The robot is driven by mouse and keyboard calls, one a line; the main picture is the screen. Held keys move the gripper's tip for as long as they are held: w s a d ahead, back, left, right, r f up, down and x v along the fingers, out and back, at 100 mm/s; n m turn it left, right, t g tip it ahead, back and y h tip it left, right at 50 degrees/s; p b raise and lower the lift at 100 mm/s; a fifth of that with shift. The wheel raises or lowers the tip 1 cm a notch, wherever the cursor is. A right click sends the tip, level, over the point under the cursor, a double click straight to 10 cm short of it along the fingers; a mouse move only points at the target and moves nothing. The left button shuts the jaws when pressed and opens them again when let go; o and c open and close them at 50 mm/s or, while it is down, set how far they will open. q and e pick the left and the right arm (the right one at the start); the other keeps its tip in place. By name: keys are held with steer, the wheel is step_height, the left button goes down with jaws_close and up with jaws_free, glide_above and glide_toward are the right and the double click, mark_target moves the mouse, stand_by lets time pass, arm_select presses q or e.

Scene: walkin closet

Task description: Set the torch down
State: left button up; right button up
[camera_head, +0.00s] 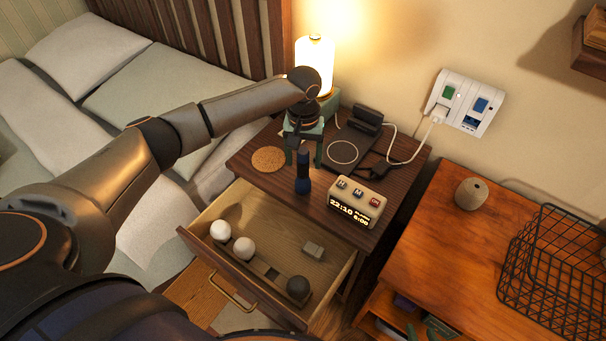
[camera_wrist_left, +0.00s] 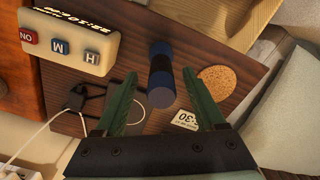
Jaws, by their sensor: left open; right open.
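The torch (camera_head: 303,174) is a small blue and black cylinder that appears to stand upright on the dark wooden nightstand (camera_head: 250,150), left of the alarm clock. It also shows in the left wrist view (camera_wrist_left: 160,76), its near round end facing the camera. My left gripper (camera_head: 304,158) is open just above and behind the torch in the head view. In the wrist view its two green fingers are spread to either side of the torch, with gaps visible on both sides. My right gripper is not in view.
A beige alarm clock (camera_head: 357,201), a cork coaster (camera_head: 268,159), a charging pad (camera_head: 342,152) and a lit lamp (camera_head: 315,62) crowd the nightstand. Below, an open drawer (camera_head: 235,187) holds round bulbs. A wooden cabinet (camera_head: 440,230) with a wire basket (camera_head: 550,275) stands right.

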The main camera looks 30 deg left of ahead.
mark_target(303, 166)
arm_select(q)
steer(key=shift+a+f, duration=0.1)
steer(key=shift+f, duration=1.45)
steer(key=shift+c, duration=0.3)
jaws_close()
